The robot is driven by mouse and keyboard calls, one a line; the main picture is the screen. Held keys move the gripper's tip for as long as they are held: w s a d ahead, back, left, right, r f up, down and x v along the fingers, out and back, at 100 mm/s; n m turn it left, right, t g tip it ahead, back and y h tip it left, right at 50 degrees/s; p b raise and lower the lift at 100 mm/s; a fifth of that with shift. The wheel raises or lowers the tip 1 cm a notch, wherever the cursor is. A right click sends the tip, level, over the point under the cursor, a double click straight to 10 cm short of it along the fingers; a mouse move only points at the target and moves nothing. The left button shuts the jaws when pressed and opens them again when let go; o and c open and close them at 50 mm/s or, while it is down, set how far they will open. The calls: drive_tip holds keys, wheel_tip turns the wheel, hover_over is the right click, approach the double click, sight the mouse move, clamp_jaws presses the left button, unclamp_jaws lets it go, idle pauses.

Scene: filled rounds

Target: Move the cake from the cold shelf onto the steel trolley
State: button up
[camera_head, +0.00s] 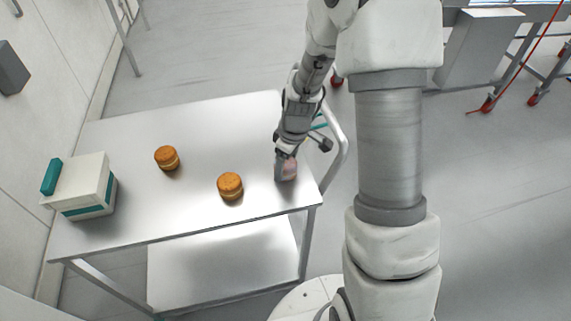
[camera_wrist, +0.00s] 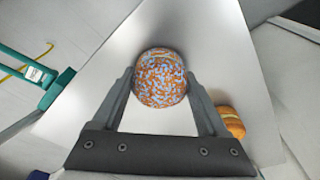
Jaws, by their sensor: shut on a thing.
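My gripper (camera_wrist: 160,84) is shut on a round cake (camera_wrist: 160,70) speckled orange and blue, with a finger on each side. In the head view the held cake (camera_head: 289,170) looks pinkish and is partly hidden by my gripper (camera_head: 284,168). It is over the right end of the steel trolley (camera_head: 205,135), near its right edge. I cannot tell whether the cake touches the top. Two plain orange-brown filled rounds stand on the trolley, one (camera_head: 230,186) left of my gripper and one (camera_head: 167,158) further left. The cold shelf is not recognisable in either view.
A white box with teal trim (camera_head: 85,185) stands at the trolley's left end. The trolley's handle rail (camera_head: 341,150) curves up at its right end. Bare top lies between the rounds and behind them. Grey floor is open to the right.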

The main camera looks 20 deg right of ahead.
sight(292, 165)
drive_tip(key=o, duration=0.8)
drive_tip(key=shift+f, duration=0.1)
drive_tip(key=shift+c, duration=0.2)
wheel_tip(292, 165, up, 13)
drive_tip(key=s+d+p, duration=0.1)
drive_tip(key=s+p, duration=0.1)
drive_tip(key=s+a+r+m+t+h, duration=0.1)
drive_tip(key=s+r+m+t, duration=0.3)
drive_tip(key=s+r+m, duration=0.5)
drive_tip(key=s+r, duration=0.6)
drive_tip(key=s, duration=0.3)
drive_tip(key=shift+s, duration=0.2)
